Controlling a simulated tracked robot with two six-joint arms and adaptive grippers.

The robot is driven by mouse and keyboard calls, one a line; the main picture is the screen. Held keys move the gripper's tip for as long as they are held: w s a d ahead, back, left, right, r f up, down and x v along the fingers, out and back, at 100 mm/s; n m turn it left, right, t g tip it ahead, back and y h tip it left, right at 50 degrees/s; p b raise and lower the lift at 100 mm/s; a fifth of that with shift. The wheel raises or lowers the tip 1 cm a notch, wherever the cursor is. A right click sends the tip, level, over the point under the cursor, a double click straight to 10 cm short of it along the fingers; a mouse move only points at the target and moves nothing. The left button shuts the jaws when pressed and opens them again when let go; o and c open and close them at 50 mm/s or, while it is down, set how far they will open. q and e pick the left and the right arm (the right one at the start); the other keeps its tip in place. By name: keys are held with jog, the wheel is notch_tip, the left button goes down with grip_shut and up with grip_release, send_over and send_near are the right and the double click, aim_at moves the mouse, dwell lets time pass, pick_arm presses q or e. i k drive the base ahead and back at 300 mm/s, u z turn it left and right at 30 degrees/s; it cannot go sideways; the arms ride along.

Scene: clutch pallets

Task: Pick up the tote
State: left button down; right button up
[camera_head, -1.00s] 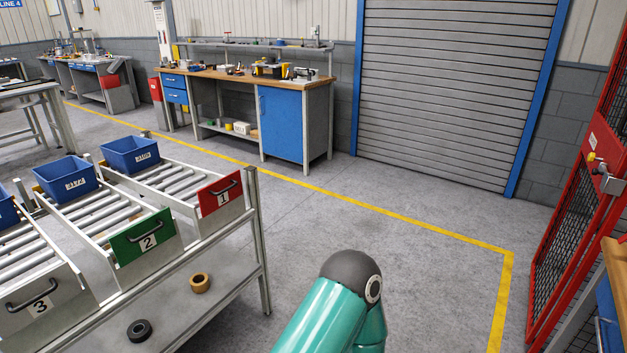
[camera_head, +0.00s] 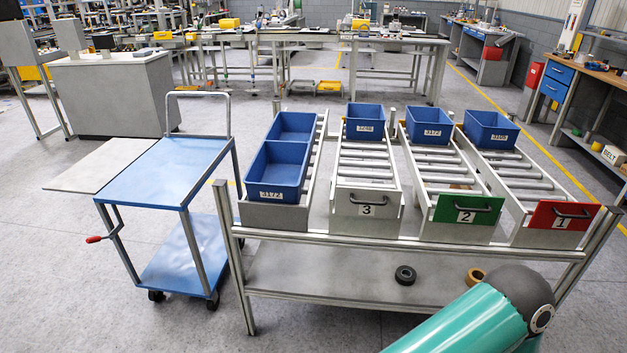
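Several blue totes sit on a slanted roller rack (camera_head: 400,244). In the leftmost lane, a tote labelled 3172 (camera_head: 275,192) stands at the front end, with another blue tote (camera_head: 296,121) right behind it. One blue tote stands at the far end of each other lane: lane 3 (camera_head: 366,131), lane 2 (camera_head: 428,134) and lane 1 (camera_head: 491,137). The visible totes look empty. Neither of my grippers is in view. Only a teal link of one of my arms shows at the lower right.
A blue two-shelf cart (camera_head: 165,174) with a grey side flap (camera_head: 100,165) stands left of the rack, close to it. A black ring (camera_head: 405,275) and a brown ring (camera_head: 476,276) lie on the rack's lower shelf. The floor at front left is clear.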

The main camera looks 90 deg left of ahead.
aim_at(277, 171)
jog(key=u, duration=1.35)
jog(key=i, duration=0.2)
jog(key=u, duration=2.6)
jog(key=i, duration=1.05)
jog(key=z, duration=0.4)
